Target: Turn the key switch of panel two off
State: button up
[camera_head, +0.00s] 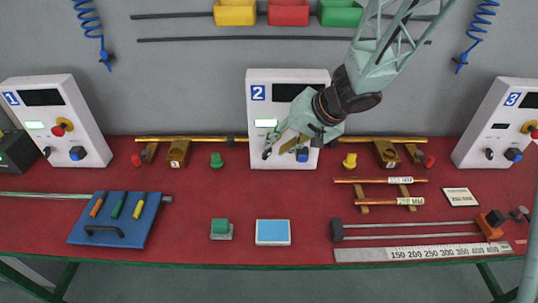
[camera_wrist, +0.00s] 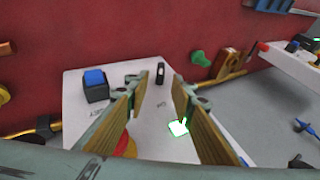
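Panel two (camera_head: 287,80) is a white box marked "2" at the table's back middle, with a dark screen and a lit green indicator (camera_head: 265,123). The wrist view shows its face turned round, with the lit indicator (camera_wrist: 178,127), a black key switch (camera_wrist: 160,73), a blue-topped black knob (camera_wrist: 95,85) and a partly hidden red-and-yellow button (camera_wrist: 126,146). My gripper (camera_head: 284,149) is in front of the panel's lower part. Its fingers (camera_wrist: 161,88) are open and empty. The key switch shows in the gap just beyond the fingertips, apparently untouched.
Panel one (camera_head: 62,115) and panel three (camera_head: 497,120) stand left and right. A brass rail (camera_head: 190,138) runs along the table's back, with a green knob (camera_head: 216,160) and a yellow knob (camera_head: 350,161) beside panel two. Tools lie on the red front area.

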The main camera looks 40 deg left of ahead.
aim_at(270, 150)
jog(key=shift+b+x, duration=1.3)
jog(key=shift+x, duration=1.65)
grip_shut()
